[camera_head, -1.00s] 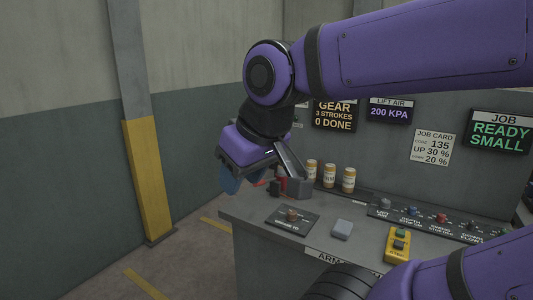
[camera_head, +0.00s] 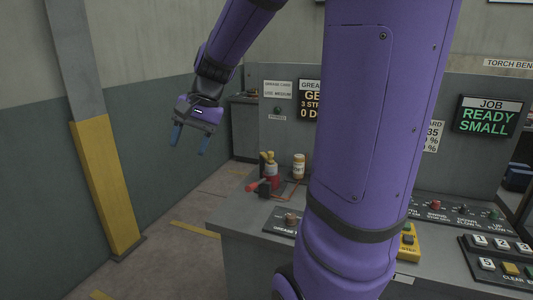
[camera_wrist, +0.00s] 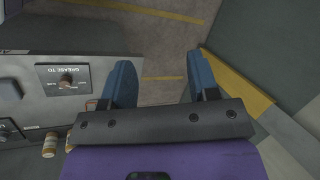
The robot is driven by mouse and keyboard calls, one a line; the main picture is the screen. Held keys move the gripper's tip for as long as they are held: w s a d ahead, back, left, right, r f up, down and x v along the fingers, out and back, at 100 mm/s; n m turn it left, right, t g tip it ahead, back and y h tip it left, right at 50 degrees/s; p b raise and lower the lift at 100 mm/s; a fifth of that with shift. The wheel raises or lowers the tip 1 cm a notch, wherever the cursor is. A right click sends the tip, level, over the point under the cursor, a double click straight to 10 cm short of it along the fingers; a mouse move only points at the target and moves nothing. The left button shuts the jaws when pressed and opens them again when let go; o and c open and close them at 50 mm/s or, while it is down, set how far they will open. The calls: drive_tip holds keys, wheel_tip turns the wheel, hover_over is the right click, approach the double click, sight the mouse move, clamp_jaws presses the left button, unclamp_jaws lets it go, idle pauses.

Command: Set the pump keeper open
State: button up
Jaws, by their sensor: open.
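The pump (camera_head: 271,172), a red body with dark and brass-coloured parts on top, stands at the far left corner of the grey bench. A red handle (camera_head: 252,187) and a black block (camera_head: 264,190) are at its near left side. I cannot make out the keeper or its position. My gripper (camera_head: 190,147) is open and empty, above and left of the pump, clear of the bench. Its blue fingers point down. In the wrist view my gripper (camera_wrist: 162,70) has mostly bare floor between its fingers, and the pump is not clearly visible there.
The bench (camera_head: 232,213) carries a GREASE TO selector panel (camera_head: 281,219), also in the wrist view (camera_wrist: 75,76). A pill-like bottle (camera_head: 299,166) stands right of the pump. A yellow-painted post (camera_head: 105,190) is at left. Open floor lies between post and bench.

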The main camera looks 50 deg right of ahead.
drive_tip(key=w+d+f+m+t+y, duration=0.2)
drive_tip(key=w+d+f+m, duration=0.15)
drive_tip(key=d, duration=0.45)
drive_tip(key=w+d+f+m+t+y, duration=0.1)
drive_tip(key=w+d+f+m, duration=0.25)
drive_tip(key=d, duration=0.45)
drive_tip(key=w+d+f+m+t+y, duration=0.2)
drive_tip(key=w+d+f+m, duration=0.15)
drive_tip(key=d, duration=0.45)
drive_tip(key=s+d+f+m+t+h, duration=0.1)
drive_tip(key=s+d+f+m+t, duration=0.2)
drive_tip(key=d, duration=0.5)
drive_tip(key=s+d+f+m+t+h, duration=0.1)
drive_tip(key=s+d+f+m+t, duration=0.15)
drive_tip(key=d+f+m, duration=0.45)
drive_tip(key=s+d+f+m+t+h, duration=0.15)
drive_tip(key=d+t, duration=0.25)
drive_tip(key=d, duration=0.6)
drive_tip(key=shift+m, duration=0.4)
drive_tip(key=x, duration=1)
drive_tip(key=shift+w+a, duration=0.15)
drive_tip(key=shift+y, duration=0.25)
clamp_jaws()
